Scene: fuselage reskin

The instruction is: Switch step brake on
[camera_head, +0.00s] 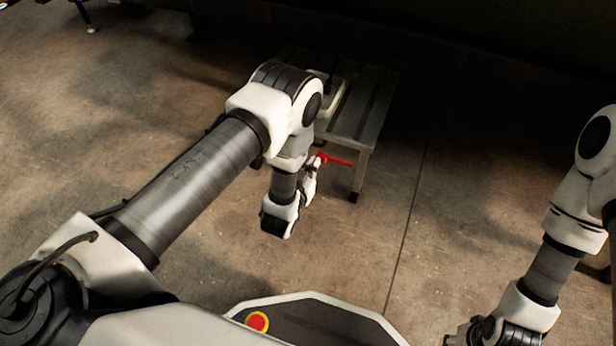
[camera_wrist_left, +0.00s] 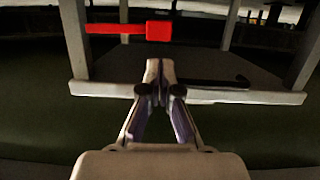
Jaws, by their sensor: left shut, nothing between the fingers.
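The step (camera_head: 371,105) is a low, pale slatted stand in the upper middle of the head view, partly behind my left arm. A red brake lever (camera_head: 340,161) sticks out sideways at its near side. My left gripper (camera_head: 312,172) is shut and empty beside the lever. In the left wrist view the left fingertips (camera_wrist_left: 154,66) sit below the red block, and I cannot tell whether they touch it. My right gripper (camera_head: 468,331) is partly cut off at the bottom right.
A dark bar with a hooked end (camera_wrist_left: 215,83) lies to the right of the left fingertips in the wrist view. The concrete floor (camera_head: 430,220) between my arms is clear. A dark overhanging body (camera_head: 480,50) fills the top right behind the step.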

